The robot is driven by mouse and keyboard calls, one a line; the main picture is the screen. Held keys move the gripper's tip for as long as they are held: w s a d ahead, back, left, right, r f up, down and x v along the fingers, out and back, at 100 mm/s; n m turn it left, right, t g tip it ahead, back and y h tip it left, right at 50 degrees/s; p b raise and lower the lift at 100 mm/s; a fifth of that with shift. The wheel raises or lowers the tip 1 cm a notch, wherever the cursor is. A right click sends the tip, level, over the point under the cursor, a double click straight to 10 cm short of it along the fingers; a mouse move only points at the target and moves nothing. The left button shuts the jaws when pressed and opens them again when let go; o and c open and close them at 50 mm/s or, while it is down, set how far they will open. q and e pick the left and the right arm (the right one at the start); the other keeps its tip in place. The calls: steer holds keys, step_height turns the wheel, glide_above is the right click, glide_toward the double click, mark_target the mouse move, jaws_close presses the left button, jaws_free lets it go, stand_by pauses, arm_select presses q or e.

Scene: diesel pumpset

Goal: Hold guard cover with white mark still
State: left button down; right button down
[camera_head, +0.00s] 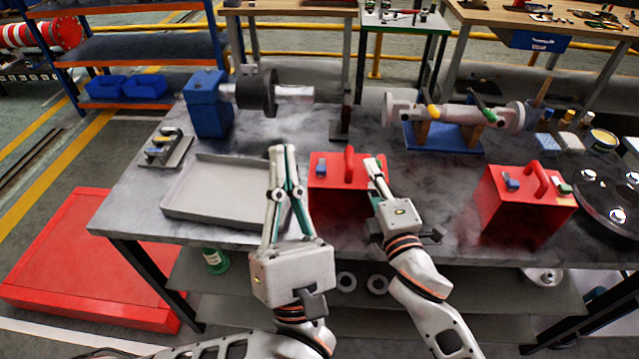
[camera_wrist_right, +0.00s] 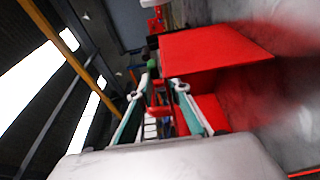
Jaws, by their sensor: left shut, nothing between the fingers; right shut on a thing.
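A red box-shaped guard cover (camera_head: 335,172) with a raised red handle (camera_head: 349,163) and a small blue part stands mid-bench. My right gripper (camera_head: 374,166) is at its right edge, shut on a red part of it; the fingers hide the exact contact. In the right wrist view a red part shows between the fingertips (camera_wrist_right: 157,88), beside a large red face (camera_wrist_right: 212,48). My left gripper (camera_head: 283,150) is shut and empty, left of this cover. A second red cover (camera_head: 510,208) stands at the right, untouched. I cannot make out a white mark on either.
An empty grey tray (camera_head: 184,207) lies left of my left gripper. A blue block with a shaft (camera_head: 208,105) stands behind it. A pale cylinder on a blue stand (camera_head: 440,140) is at the back. A dark round plate (camera_head: 612,205) lies at the right end.

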mark_target(320, 174)
arm_select(q)
steer(key=d+f+n+g+h, duration=0.1)
steer(key=f+g, duration=0.3)
steer(key=f, duration=0.4)
steer(key=d+f+n+g+h, duration=0.2)
steer(key=d+f+g+h, duration=0.1)
steer(key=f, duration=0.6)
steer(key=shift+s+f+g+h, duration=0.3)
steer(key=shift+g+h, duration=0.1)
steer(key=shift+g, duration=0.5)
steer(key=shift+w, duration=0.15)
steer(key=w, duration=1.4)
steer(key=shift+a, duration=0.15)
